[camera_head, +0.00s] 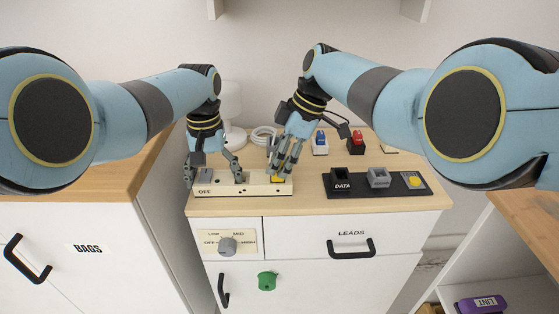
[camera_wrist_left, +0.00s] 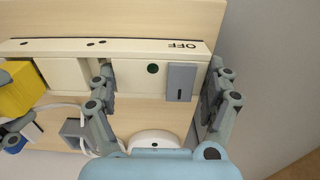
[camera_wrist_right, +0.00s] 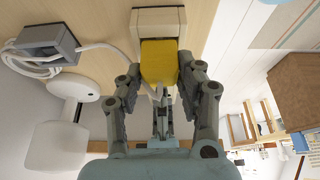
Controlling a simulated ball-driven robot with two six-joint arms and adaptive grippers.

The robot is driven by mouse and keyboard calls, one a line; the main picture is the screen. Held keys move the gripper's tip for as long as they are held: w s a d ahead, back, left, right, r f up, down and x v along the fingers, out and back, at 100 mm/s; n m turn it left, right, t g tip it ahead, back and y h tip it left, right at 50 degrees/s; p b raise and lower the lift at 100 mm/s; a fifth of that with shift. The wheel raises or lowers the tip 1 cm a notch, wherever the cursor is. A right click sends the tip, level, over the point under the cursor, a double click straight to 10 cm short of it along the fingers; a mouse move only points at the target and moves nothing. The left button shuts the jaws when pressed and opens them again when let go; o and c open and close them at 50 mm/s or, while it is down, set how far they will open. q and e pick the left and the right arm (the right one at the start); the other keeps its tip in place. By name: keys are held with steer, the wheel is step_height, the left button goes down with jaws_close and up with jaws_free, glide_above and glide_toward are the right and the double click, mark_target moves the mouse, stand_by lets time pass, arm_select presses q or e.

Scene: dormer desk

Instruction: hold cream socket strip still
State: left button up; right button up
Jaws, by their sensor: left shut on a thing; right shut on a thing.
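The cream socket strip (camera_head: 255,188) lies along the front of the wooden desk top, its OFF mark at the left end. My left gripper (camera_head: 214,180) is shut on the strip's left part. In the left wrist view, its fingers (camera_wrist_left: 160,75) are on either side of the section with the grey switch (camera_wrist_left: 181,82) and a dark round hole. My right gripper (camera_head: 279,173) is shut on a yellow plug (camera_wrist_right: 158,62) at the strip's right end. The plug also shows in the left wrist view (camera_wrist_left: 22,88). Whether it is fully seated is hidden.
A black panel (camera_head: 375,193) with a DATA block, a grey block and a yellow one lies to the right. Blue (camera_head: 320,143) and red (camera_head: 356,143) plugs stand behind. A white lamp (camera_head: 233,136) and coiled white cable (camera_head: 263,134) are at the back.

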arm_select(q)
steer(key=shift+s+f, duration=0.1)
arm_select(e)
steer(key=shift+r, duration=2.3)
arm_select(q)
steer(key=o, duration=1.3)
steer(key=shift+o, duration=0.2)
